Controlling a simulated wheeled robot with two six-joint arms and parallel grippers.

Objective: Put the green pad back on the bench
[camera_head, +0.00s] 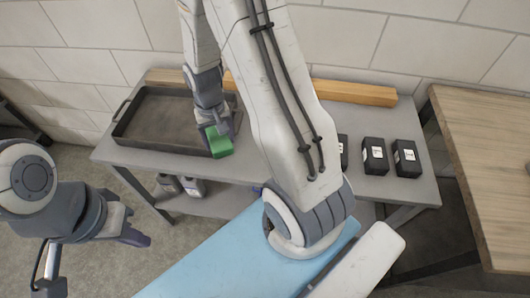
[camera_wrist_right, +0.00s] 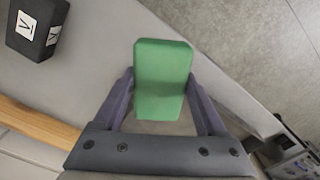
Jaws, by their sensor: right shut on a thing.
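The green pad (camera_head: 218,143) is between the fingers of my right gripper (camera_head: 214,126), which is shut on it. In the right wrist view the pad (camera_wrist_right: 161,80) stands out between the two fingers (camera_wrist_right: 161,100). In the head view it shows in front of the grey bench top (camera_head: 262,168), near the right end of the dark tray. I cannot tell whether it touches the bench. My left gripper (camera_head: 132,237) hangs empty at the lower left, away from the bench; its opening is unclear.
The dark tray (camera_head: 160,143) lies on the bench's left part. Black boxes with white labels (camera_head: 406,158) stand on its right part. A wooden beam (camera_head: 352,92) runs along the back. Bottles (camera_head: 193,187) stand on the lower shelf. A wooden table (camera_head: 490,150) is at right.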

